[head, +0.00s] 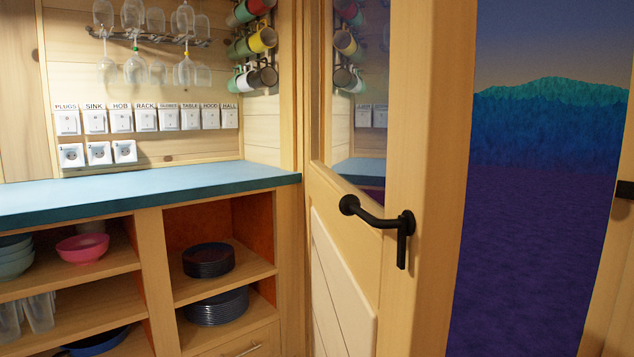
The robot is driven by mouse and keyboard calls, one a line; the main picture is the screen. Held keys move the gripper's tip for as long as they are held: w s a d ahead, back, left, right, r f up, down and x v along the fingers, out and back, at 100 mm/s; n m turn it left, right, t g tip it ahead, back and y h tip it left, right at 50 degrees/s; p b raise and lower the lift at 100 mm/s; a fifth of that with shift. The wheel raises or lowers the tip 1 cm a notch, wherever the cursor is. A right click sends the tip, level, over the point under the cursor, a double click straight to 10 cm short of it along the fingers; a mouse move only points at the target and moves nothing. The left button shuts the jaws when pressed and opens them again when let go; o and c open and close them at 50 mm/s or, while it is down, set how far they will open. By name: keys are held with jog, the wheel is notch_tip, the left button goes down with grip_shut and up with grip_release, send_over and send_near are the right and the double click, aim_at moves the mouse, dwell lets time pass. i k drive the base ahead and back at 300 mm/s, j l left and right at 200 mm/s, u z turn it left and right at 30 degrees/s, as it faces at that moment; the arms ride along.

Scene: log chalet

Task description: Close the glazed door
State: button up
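The glazed door (423,120) stands open in the middle right of the head view. It has a wooden frame, a glass pane (358,85) above and a pale panel (340,290) below. Its black lever handle (377,216) is on the side facing me, near the free edge. The doorway opening (535,200) shows to the right of the door, with purple ground and blue-green hills outside. A wooden jamb (612,260) with a dark fitting (625,189) stands at the far right edge. My gripper is not in this view.
A blue-topped counter (150,190) with open shelves of bowls and plates stands on the left, close to the door's hinge side. Mugs (262,37) and hanging glasses (135,68) are above it. Labelled switches (145,119) line the wall. The doorway looks clear.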

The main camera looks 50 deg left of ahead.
aim_at(359, 303)
jog(key=u, duration=1.75)
